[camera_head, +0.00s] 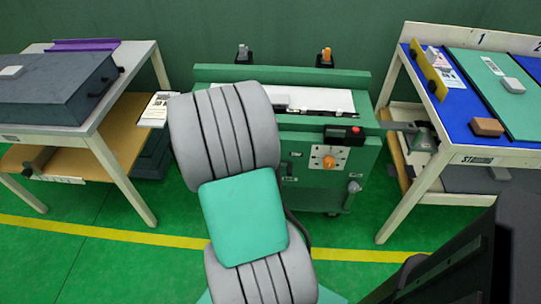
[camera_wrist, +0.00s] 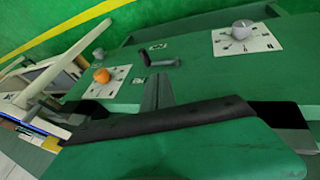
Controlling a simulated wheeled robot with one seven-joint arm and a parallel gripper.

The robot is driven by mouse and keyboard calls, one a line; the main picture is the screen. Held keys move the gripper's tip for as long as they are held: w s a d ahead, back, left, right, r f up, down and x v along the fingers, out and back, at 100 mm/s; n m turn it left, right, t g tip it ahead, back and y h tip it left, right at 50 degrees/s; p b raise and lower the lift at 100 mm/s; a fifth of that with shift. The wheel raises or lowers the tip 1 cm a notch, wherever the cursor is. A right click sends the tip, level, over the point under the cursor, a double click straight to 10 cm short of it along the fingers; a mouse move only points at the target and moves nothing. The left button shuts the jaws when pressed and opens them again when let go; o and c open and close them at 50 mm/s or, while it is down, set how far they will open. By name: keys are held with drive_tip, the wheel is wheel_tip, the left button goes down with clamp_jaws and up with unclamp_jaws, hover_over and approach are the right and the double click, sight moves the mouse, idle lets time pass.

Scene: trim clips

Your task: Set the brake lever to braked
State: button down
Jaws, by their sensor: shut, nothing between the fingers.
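A dark short lever (camera_wrist: 162,62) sticks out of the green cabinet panel in the wrist view, lying nearly level between two dials. A small label lies near it. A grey round-headed handle (camera_head: 354,187), on the cabinet's right side in the head view, also shows in the wrist view (camera_wrist: 98,54). I cannot read which one is the brake lever, nor its marked positions. My gripper (camera_wrist: 158,80) is shut and empty, its fingers just below the dark lever in the picture; contact is not clear. My arm hides the gripper and the cabinet's left front in the head view.
A grey knob (camera_wrist: 242,29) is on another dial. Tables stand left (camera_head: 140,58) and right (camera_head: 500,150). Green floor lies between them.

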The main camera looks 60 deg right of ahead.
drive_tip(key=s+b+x, duration=0.1)
drive_tip(key=s+x, duration=0.1)
drive_tip(key=x, duration=0.9)
drive_tip(key=shift+s+r+b, duration=0.2)
drive_tip(key=shift+r+b, duration=0.1)
drive_tip(key=shift+b, duration=0.05)
drive_tip(key=shift+s+f, duration=0.1)
drive_tip(key=shift+s, duration=0.05)
